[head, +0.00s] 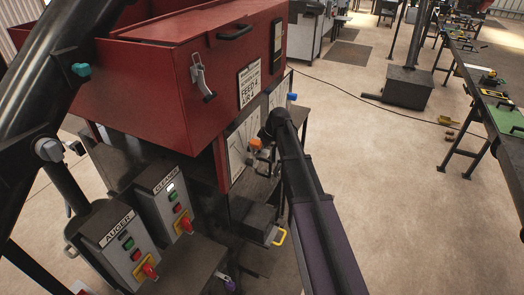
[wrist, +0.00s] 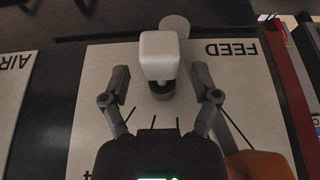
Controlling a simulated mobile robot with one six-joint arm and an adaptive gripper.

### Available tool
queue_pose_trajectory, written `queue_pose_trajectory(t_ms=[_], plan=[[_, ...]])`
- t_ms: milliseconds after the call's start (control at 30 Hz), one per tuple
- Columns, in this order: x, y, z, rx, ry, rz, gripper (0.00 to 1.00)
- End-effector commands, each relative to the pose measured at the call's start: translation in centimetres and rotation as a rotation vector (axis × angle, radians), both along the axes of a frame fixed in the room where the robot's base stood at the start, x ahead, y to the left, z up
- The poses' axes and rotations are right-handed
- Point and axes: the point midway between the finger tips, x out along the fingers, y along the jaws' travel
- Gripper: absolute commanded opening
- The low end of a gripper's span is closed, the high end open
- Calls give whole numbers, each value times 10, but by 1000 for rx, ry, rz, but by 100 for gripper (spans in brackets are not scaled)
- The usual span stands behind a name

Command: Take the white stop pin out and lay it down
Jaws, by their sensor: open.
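The white stop pin (wrist: 160,48) shows in the wrist view as a pale, rounded square head on a short dark-and-grey stem, in front of the white FEED plate (wrist: 95,110). My gripper (wrist: 160,78) is open, with one finger to the left and one to the right of the stem and head. Gaps show on both sides, so the fingers do not appear to touch it. In the head view my gripper (head: 262,160) is at the panel below the red hopper (head: 190,75). I cannot make out the pin there; my arm and gripper crowd that spot.
An orange knob (head: 255,143) is close beside my gripper; an orange part (wrist: 258,165) also shows at lower right in the wrist view. A blue knob (head: 292,97) is higher up. The AUGER box (head: 122,248) and CLEANER box (head: 165,200) stand at left. Open floor (head: 390,170) lies right.

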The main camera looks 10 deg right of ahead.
Motion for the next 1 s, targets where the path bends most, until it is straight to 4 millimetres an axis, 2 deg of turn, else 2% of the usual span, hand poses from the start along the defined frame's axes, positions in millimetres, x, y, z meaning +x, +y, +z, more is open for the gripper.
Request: queue_pose_trajectory(t_ms=[333,600,667,700,767,800,833,1000], plan=[[0,0,-1,0,0,0,79],[0,0,-1,0,0,-1,0],[0,0,-1,0,0,-1,0],[0,0,-1,0,0,-1,34],[0,0,-1,0,0,-1,17],[0,0,-1,0,0,-1,5],[0,0,-1,0,0,-1,0],[0,-1,-1,0,0,-1,0]])
